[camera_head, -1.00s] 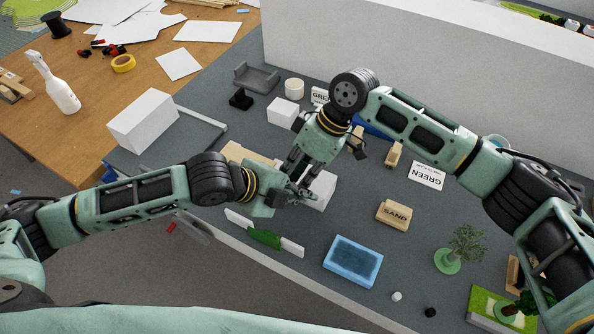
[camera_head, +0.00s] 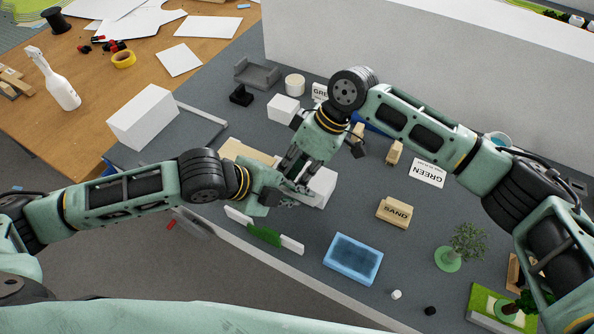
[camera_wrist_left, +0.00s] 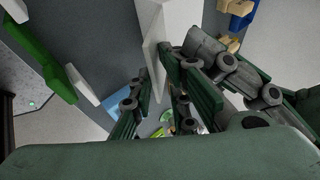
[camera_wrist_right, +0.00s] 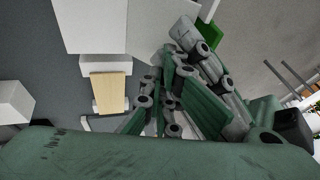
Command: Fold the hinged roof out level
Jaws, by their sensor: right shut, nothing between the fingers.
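A white block-like body (camera_head: 322,188), perhaps the model with the hinged roof, stands beside the two grippers, partly hidden by them. The left wrist view shows a tall white face (camera_wrist_left: 165,28) just beyond the fingers. The right wrist view shows broad white surfaces (camera_wrist_right: 95,25) ahead; I cannot make out the hinge or the roof's angle. My left gripper (camera_head: 293,194) has its fingers apart, close to the white body. My right gripper (camera_head: 289,172) points down at its near left side, shut and empty. The two grippers are very close and overlap in view.
A white-and-green strip (camera_head: 264,235) is at the table's front edge. A blue tray (camera_head: 353,260), a SAND block (camera_head: 395,212), a GREEN card (camera_head: 427,173) and a small tree (camera_head: 466,243) are to the right. A white box (camera_head: 143,117) is at left.

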